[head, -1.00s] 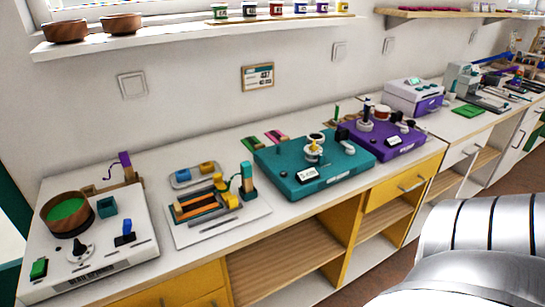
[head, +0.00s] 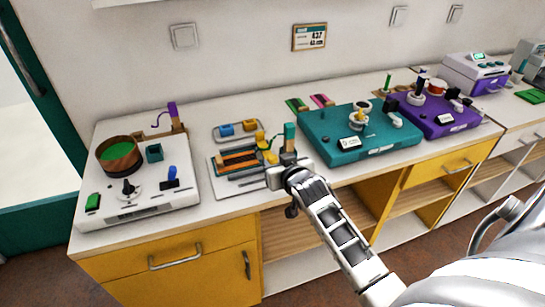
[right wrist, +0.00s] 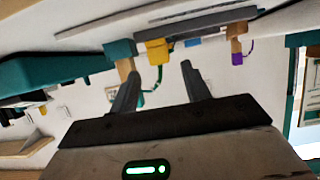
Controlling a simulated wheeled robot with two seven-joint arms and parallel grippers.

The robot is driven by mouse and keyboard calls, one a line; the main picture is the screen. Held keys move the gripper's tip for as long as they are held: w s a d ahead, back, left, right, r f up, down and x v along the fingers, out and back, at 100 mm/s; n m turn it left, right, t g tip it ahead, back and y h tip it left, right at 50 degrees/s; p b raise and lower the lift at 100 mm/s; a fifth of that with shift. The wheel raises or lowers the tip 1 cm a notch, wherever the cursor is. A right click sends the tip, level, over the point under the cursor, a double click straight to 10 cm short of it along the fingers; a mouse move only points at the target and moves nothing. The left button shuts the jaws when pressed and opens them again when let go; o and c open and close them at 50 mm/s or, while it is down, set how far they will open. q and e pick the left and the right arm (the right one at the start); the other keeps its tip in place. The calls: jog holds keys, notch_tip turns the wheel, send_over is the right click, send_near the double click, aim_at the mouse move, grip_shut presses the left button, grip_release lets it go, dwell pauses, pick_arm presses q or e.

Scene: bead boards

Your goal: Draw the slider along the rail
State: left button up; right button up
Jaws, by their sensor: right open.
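The bead board (head: 222,188) is a pale panel on the counter with orange and dark strips that look like rails (head: 239,160). Yellow blocks (head: 271,158) sit at the right end of the strips; I cannot tell which is the slider. A teal upright (head: 290,136) with a green wire stands at that end. My right gripper (head: 287,160) is at the board's right front corner, close to the upright. In the right wrist view its fingers (right wrist: 160,78) are apart with nothing between them; a yellow block (right wrist: 158,51) and teal block (right wrist: 119,50) show beyond the tips. My left gripper is out of view.
A white station with a wooden bowl (head: 119,154) stands on the left. A teal box (head: 345,150) is close to the right of my gripper, with a purple box (head: 450,118) beyond. A small tray (head: 238,130) lies behind the board. The counter's front edge runs below the gripper.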

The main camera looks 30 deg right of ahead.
aim_at(273, 157)
jog(key=x, duration=0.5)
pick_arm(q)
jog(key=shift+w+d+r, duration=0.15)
